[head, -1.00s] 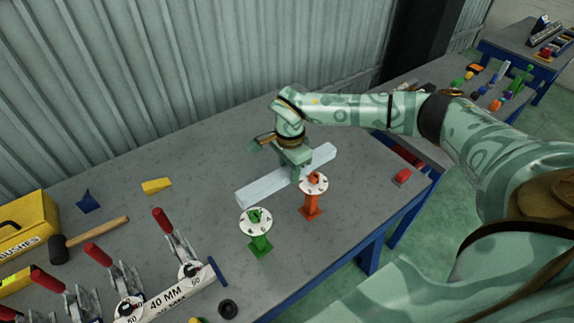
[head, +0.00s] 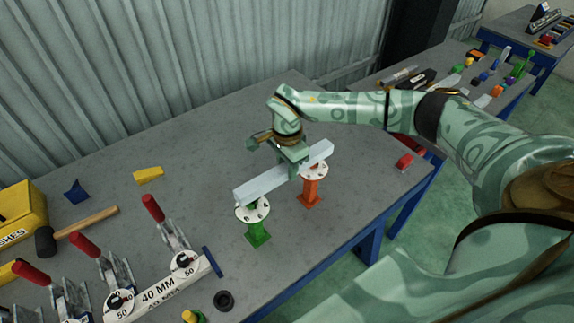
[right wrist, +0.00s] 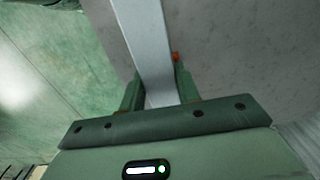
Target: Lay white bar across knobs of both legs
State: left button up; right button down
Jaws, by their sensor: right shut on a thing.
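The white bar (head: 265,185) is held level in my right gripper (head: 291,168), which is shut on it near its middle. It also shows between the fingers in the right wrist view (right wrist: 146,45). The green leg (head: 257,232) stands upright with a white round plate on top, under the bar's left end. The orange leg (head: 311,188) stands upright with a similar plate, under the bar's right part. The bar hides the knobs for the most part, and I cannot tell whether it touches them. My left gripper does not show.
Toggle clamps with red handles and a 40 MM gauge (head: 160,290) stand at the front left. A hammer (head: 80,232), a yellow wedge (head: 148,174) and a yellow box (head: 20,215) lie at left. A red block (head: 404,161) is near the right edge. The table behind the bar is clear.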

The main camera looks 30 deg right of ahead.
jog(key=shift+f+b, duration=0.35)
jog(key=shift+f, duration=0.35)
jog(key=c, duration=0.9)
grip_release()
